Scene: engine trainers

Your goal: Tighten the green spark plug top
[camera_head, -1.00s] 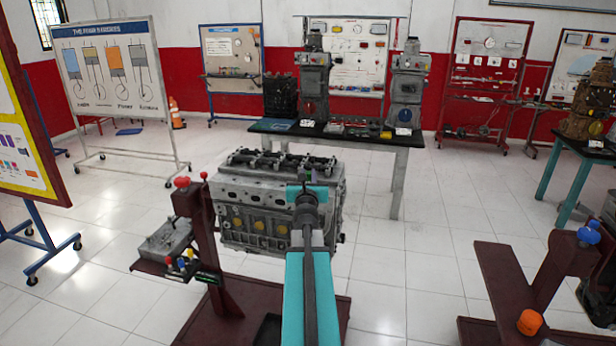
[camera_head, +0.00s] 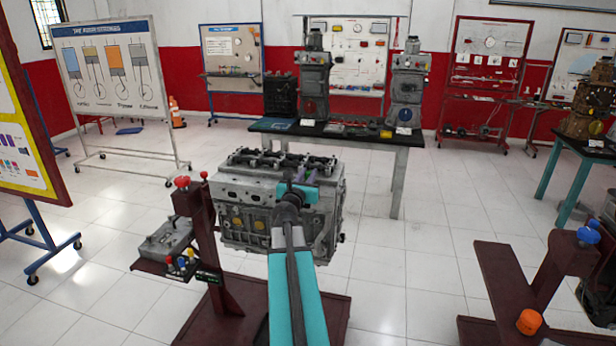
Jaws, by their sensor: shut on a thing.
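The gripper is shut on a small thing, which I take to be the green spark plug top. Only small green and purple bits show there. My teal wrist hides most of the fingers and the seat below, so I cannot tell how the top sits.
A dark red post with a small tray (camera_head: 150,266) stands at the left, holding a grey part and red, yellow and blue pieces. Another dark red stand (camera_head: 510,285) is at front right. A table (camera_head: 375,137) with engines is behind. Floor between is clear.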

